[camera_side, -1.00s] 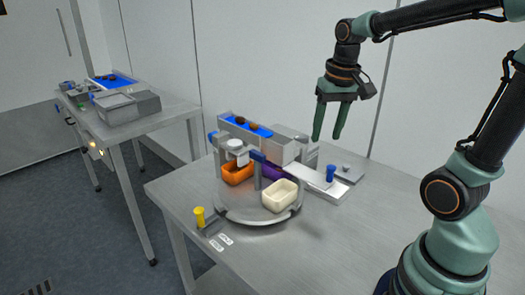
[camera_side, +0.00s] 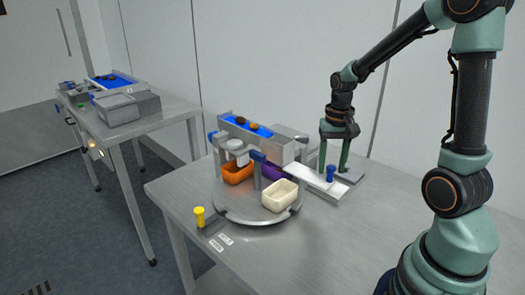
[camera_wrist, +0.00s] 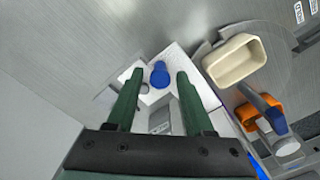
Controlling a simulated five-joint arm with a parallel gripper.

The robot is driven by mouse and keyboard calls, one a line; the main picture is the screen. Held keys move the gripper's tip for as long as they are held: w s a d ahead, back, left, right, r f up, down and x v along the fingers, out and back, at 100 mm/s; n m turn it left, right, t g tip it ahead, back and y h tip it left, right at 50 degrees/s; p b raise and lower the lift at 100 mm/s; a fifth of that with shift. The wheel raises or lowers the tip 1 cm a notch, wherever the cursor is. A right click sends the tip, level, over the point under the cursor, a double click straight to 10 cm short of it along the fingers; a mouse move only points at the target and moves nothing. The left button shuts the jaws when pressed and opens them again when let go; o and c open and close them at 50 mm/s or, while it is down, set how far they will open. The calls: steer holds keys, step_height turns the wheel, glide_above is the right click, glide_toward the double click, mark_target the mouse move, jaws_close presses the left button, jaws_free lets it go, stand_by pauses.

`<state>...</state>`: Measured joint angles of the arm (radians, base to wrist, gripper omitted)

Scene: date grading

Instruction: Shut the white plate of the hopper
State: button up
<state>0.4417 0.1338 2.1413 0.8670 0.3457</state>
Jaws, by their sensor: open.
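The white plate (camera_side: 305,176) sticks out toward the front right from beside the grey housing (camera_side: 290,147). A blue knob (camera_side: 331,174) stands upright on its outer end. My gripper (camera_side: 334,172) is open and points down over this end, with its fingers apart. In the wrist view the blue knob (camera_wrist: 159,76) shows between the fingertips of my gripper (camera_wrist: 160,74), with a gap on each side. I cannot tell how far down the fingertips reach beside the knob.
A round turntable (camera_side: 245,219) holds a cream bin (camera_side: 280,196), an orange bin (camera_side: 238,173) and a purple bin (camera_side: 271,172). A yellow knob (camera_side: 199,217) stands at the front left. A blue belt (camera_side: 240,126) carries brown dates.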

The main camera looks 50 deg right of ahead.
steer(key=shift+f, duration=1.1)
jaws_close()
steer(key=shift+r, duration=0.1)
stand_by(0.6)
